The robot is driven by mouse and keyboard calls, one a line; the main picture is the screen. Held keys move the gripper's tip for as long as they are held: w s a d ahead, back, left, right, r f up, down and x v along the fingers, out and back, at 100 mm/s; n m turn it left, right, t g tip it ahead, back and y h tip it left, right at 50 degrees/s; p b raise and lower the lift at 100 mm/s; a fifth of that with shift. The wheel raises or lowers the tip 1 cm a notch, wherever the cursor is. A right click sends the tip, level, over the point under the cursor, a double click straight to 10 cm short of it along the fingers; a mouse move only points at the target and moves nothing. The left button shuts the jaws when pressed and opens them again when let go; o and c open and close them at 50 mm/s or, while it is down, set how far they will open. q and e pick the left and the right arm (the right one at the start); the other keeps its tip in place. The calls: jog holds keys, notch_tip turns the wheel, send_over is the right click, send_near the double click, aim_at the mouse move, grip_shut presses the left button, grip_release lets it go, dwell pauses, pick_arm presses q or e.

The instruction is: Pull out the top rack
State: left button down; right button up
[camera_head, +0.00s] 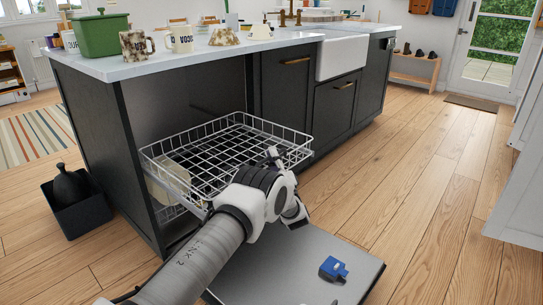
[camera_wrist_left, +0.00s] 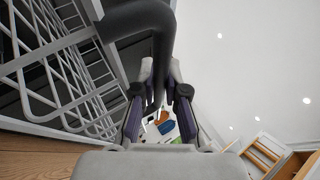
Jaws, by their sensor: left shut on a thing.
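The top rack (camera_head: 225,155) is a white wire basket. It extends out of the dark dishwasher opening, above the lowered door (camera_head: 285,270); it also shows at the left of the left wrist view (camera_wrist_left: 60,70). My left gripper (camera_head: 276,158) is at the rack's front right edge and is shut on the rack's rim. My own wrist and arm cover part of the rack's front. In the left wrist view the two fingers (camera_wrist_left: 160,108) point up beside the wires; the exact contact is hard to see. My right gripper is not in view.
A blue object (camera_head: 333,268) lies on the open door. A lower rack with a pale plate (camera_head: 168,180) shows below. Mugs and a green box (camera_head: 101,35) stand on the counter (camera_head: 190,55). A dark bin (camera_head: 77,205) stands at left. The wooden floor (camera_head: 400,180) at right is clear.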

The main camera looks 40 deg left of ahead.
pick_arm(q)
jog(key=c, duration=1.2)
grip_release()
jog(key=v, duration=1.2)
